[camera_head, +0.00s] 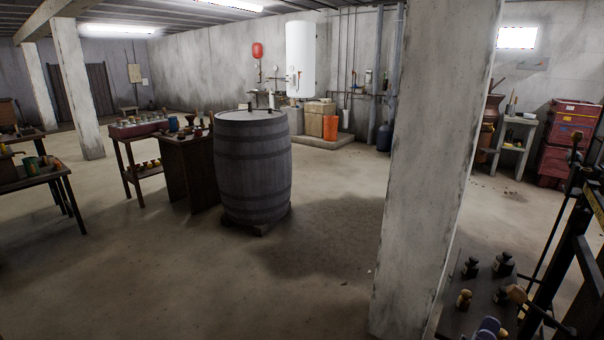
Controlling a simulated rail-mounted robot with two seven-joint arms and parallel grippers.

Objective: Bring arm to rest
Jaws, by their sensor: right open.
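The beam scale (588,225) stands at the right edge, cut off by the picture. It has a dark frame and a yellow-marked bar. Its arm's position is unclear. Beside its foot are dark weights (503,263) and a small brass weight (464,299) on a dark surface (459,318). A brown rounded knob (516,293) shows close to the frame. My right gripper is at the lower right, hard to separate from the scale's dark parts; it is open, and I cannot tell whether it touches the scale. My left gripper is out of view.
A concrete pillar (430,170) stands just left of the scale. A large barrel (252,168) and tables with small items (35,182) stand to the left. Red crates (570,140) and a shelf (514,140) are behind on the right. The floor between is mostly clear.

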